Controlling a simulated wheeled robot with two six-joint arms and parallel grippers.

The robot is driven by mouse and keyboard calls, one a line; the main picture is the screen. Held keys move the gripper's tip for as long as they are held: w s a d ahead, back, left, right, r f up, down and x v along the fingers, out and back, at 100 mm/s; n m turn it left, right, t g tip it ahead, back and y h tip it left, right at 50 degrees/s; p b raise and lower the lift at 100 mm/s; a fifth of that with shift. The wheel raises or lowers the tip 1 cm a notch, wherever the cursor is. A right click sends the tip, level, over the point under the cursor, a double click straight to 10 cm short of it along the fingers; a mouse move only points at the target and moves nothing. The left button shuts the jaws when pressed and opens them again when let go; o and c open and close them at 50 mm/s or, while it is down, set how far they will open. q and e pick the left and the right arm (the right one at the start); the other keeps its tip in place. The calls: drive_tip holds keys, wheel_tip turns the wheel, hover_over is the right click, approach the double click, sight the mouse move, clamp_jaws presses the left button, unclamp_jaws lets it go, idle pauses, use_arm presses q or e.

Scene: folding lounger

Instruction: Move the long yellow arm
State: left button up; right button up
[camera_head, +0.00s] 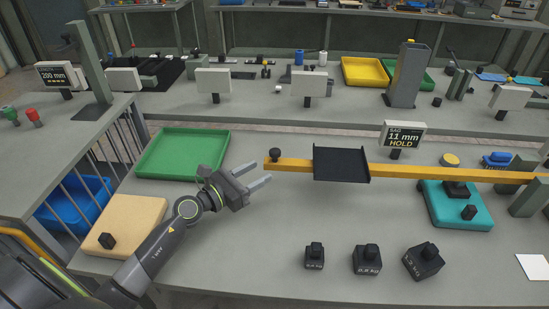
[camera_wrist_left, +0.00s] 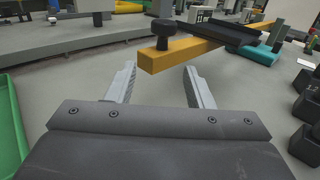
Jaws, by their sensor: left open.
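The long yellow arm (camera_head: 292,165) stretches across the right half of the table, above its top. Its left end carries a black knob (camera_head: 275,154). A black tray (camera_head: 341,164) sits across the arm. My left gripper (camera_head: 268,174) is open and empty, just left of and below the arm's end, apart from it as far as I can tell. In the left wrist view the yellow arm (camera_wrist_left: 180,55) and its knob (camera_wrist_left: 164,33) lie ahead of and between the open fingers (camera_wrist_left: 160,76). My right gripper is not in view.
Several black weights (camera_head: 367,260) stand at the front. A green tray (camera_head: 183,153) and a tan board (camera_head: 124,225) with a small black block are at left. A teal base (camera_head: 449,213) is under the arm at right. A display (camera_head: 403,136) reads "SAG 11 mm HOLD".

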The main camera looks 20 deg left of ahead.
sight(269, 164)
use_arm(q)
drive_tip(key=x, duration=0.4)
drive_tip(key=shift+w+r, duration=0.1)
drive_tip(key=shift+r, duration=0.15)
drive_tip(key=shift+w+d, duration=0.1)
drive_tip(key=shift+w, duration=0.25)
drive_tip(key=shift+w+d+r, duration=0.15)
drive_tip(key=shift+d+r, duration=0.05)
drive_tip(key=shift+w+d, duration=0.1)
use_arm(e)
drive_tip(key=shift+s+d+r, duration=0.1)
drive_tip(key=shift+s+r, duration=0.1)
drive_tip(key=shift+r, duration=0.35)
